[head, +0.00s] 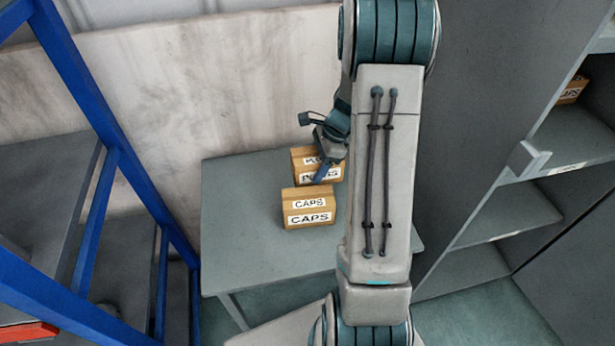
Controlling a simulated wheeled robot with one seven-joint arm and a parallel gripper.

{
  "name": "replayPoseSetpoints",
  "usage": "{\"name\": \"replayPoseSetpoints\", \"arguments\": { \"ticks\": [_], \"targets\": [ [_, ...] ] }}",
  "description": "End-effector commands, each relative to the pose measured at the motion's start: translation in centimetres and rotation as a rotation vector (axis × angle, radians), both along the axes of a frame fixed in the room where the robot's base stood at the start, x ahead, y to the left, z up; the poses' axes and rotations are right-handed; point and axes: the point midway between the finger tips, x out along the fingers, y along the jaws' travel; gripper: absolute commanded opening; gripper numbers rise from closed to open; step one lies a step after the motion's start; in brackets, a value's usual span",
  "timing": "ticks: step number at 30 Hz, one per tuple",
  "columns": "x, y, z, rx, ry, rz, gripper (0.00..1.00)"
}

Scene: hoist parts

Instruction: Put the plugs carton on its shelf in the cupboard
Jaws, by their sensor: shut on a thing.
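The plugs carton (301,168) is a brown box with white labels on the grey table, behind a caps carton (309,207). Its lettering is partly covered by my gripper (325,168), which is shut on it. Whether the plugs carton touches the tabletop or is slightly raised I cannot tell. The grey cupboard (508,212) stands at the right with open shelves. Part of a carton, apparently also marked caps (572,90), shows on an upper shelf. The lower shelves that show look empty.
The small grey table (245,225) has free room to the left of the cartons. A blue-framed rack (108,140) stands at the left, with a red thing (28,333) low on it. A stained pale wall (215,85) is behind. My arm hides the table's right part.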

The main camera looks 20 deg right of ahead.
Motion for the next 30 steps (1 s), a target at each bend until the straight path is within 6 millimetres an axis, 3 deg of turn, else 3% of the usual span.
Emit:
{"name": "replayPoseSetpoints", "arguments": {
  "ticks": [6, 17, 28, 29, 30],
  "targets": [
    [0.7, 1.9, -1.2, 0.0, -0.001, -0.001, 0.22],
    [0.7, 2.0, -5.2, 0.001, 0.002, -0.002, 0.22],
    [0.8, 2.0, -5.7, 0.0, -0.001, -0.001, 0.22],
    [0.7, 2.0, -5.7, 0.0, -0.001, -0.001, 0.67],
    [0.7, 2.0, -5.6, 0.0, -0.001, -0.001, 0.71]
  ]
}}
